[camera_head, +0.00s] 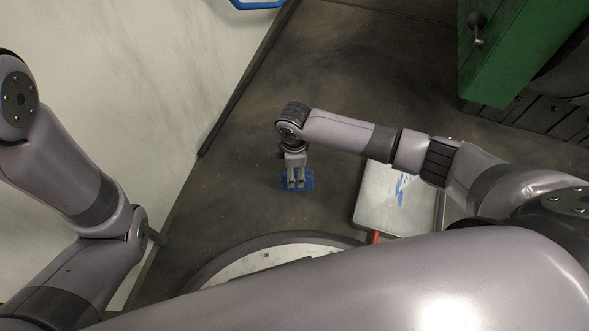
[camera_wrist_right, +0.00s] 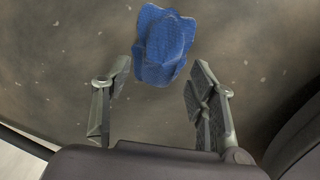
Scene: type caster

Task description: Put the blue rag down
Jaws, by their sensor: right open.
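The blue rag (camera_head: 309,181) lies crumpled on the dark floor, under and around my right gripper (camera_head: 296,184) in the head view. In the right wrist view the rag (camera_wrist_right: 163,45) sits beyond the gap between the fingers of my right gripper (camera_wrist_right: 160,105). The fingers stand wide apart with nothing between them, and the rag shows no contact with them there. My left arm comes in from the left in the head view, but its gripper is out of view.
A grey tray (camera_head: 432,222) with blue and white marks lies on the floor to the right of the rag. A green cabinet (camera_head: 520,45) stands at the upper right. A pale wall (camera_head: 120,80) is on the left. Dark floor (camera_head: 350,60) is clear behind the rag.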

